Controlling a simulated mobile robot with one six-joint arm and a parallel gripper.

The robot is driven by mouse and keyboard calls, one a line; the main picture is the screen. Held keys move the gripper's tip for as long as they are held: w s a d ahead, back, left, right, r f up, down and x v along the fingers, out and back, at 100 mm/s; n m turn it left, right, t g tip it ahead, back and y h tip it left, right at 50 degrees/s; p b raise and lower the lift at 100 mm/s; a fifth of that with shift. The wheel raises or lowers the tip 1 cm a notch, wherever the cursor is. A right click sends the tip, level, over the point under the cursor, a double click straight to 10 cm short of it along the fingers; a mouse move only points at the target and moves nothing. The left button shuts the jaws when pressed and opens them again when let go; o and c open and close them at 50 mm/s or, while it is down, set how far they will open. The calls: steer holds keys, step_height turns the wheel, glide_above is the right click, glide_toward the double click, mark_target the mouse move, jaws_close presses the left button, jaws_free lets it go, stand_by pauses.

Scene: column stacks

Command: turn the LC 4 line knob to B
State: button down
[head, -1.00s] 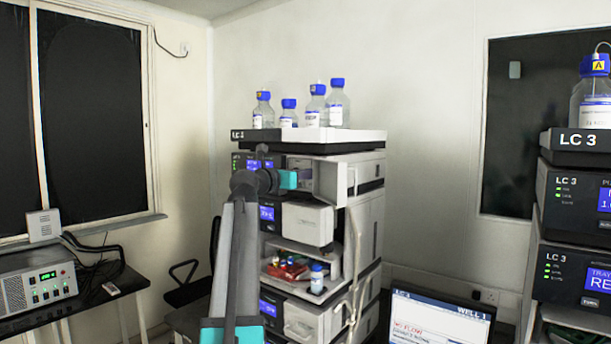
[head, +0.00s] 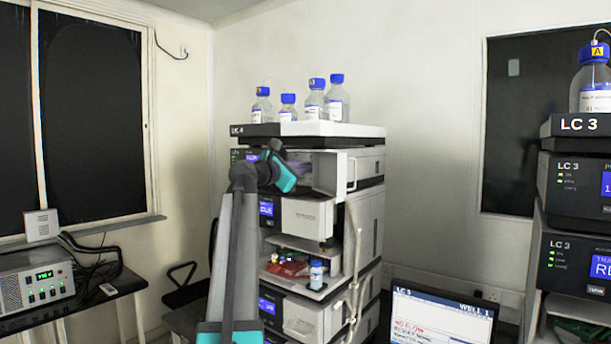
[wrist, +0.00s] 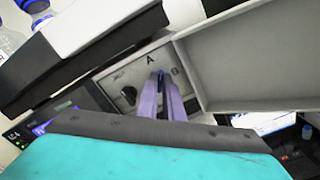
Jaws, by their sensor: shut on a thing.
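The LC 4 stack (head: 350,215) stands in the middle of the head view, with its LC 4 tray (head: 355,131) on top. In the wrist view a grey panel (wrist: 126,79) carries the letters A and B. The line knob (wrist: 161,73) shows only as a small dark blue bit between my fingertips, just below the A, with B to its right. My gripper (wrist: 161,84) has its pale purple fingers closed on the knob, and its hand is rolled relative to the panel. Most of the knob is hidden by the fingers, so where it points cannot be told.
Several blue-capped bottles (head: 315,98) stand on the tray above my gripper. An open grey door or frame (wrist: 245,60) borders the panel on the right. A laptop (head: 440,318) is at the lower right, and the LC 3 stack (head: 575,208) stands further right.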

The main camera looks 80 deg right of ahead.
steer(key=m+b, duration=0.2)
steer(key=m, duration=0.1)
steer(key=f+m+b, duration=0.1)
steer(key=m+b, duration=0.2)
steer(key=shift+s+m, duration=0.1)
steer(key=shift+m, duration=0.2)
steer(key=m+b, duration=0.3)
steer(key=m, duration=0.1)
steer(key=shift+a, duration=0.1)
steer(key=shift+r, duration=0.1)
steer(key=c, duration=1.9)
jaws_free()
steer(key=shift+a+r, duration=0.15)
